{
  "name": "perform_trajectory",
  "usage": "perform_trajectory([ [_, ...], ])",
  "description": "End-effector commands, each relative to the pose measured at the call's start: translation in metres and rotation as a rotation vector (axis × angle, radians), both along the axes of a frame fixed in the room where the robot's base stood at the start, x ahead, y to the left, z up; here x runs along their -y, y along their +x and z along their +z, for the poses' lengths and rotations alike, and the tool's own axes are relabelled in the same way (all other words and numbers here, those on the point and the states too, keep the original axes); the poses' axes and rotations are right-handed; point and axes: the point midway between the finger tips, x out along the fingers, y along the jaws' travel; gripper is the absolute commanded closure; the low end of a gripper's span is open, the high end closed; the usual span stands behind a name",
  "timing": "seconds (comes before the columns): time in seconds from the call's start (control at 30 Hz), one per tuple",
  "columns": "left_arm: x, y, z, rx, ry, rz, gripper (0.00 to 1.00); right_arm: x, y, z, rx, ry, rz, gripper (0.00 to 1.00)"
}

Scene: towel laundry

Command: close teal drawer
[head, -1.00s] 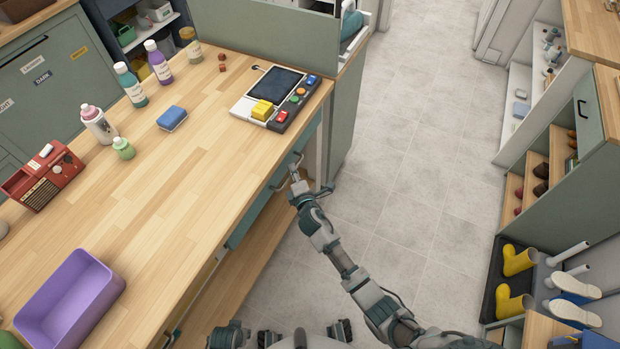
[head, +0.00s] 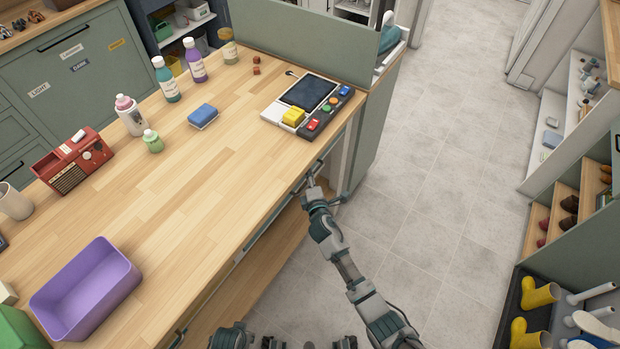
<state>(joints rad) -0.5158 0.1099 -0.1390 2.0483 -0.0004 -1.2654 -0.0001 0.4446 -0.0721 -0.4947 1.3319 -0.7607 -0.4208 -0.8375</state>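The teal drawer (head: 268,222) is under the right edge of the wooden counter. Only a narrow strip of its front shows, because the counter top hides most of it from above. I cannot tell exactly how far out it stands. My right gripper (head: 318,184) is at the drawer front, beside its handle, near the far end of the counter. The view is too small to tell whether its fingers are open or shut, or whether they touch the handle. My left gripper is not clearly visible.
On the counter (head: 190,215) are a purple bin (head: 85,290), a red radio (head: 72,163), a blue sponge (head: 203,115), several bottles and a control panel (head: 308,104). The tiled floor (head: 430,200) to the right is clear. Yellow boots (head: 538,293) stand at the far right.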

Motion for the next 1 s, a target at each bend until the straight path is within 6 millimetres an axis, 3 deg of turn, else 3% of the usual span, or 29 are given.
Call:
perform_trajectory([
  [0.27,-0.001,0.000,0.001,0.004,0.000,0.000,0.65,0.001,-0.015,0.003,0.004,0.001,0.005,0.63],
  [0.7,0.000,0.000,0.001,0.003,0.000,0.000,0.65,0.015,-0.102,0.014,0.000,-0.001,0.003,0.63],
  [1.0,0.000,0.000,0.001,0.002,0.001,0.000,0.65,0.018,-0.117,0.017,0.000,-0.002,0.001,0.63],
])
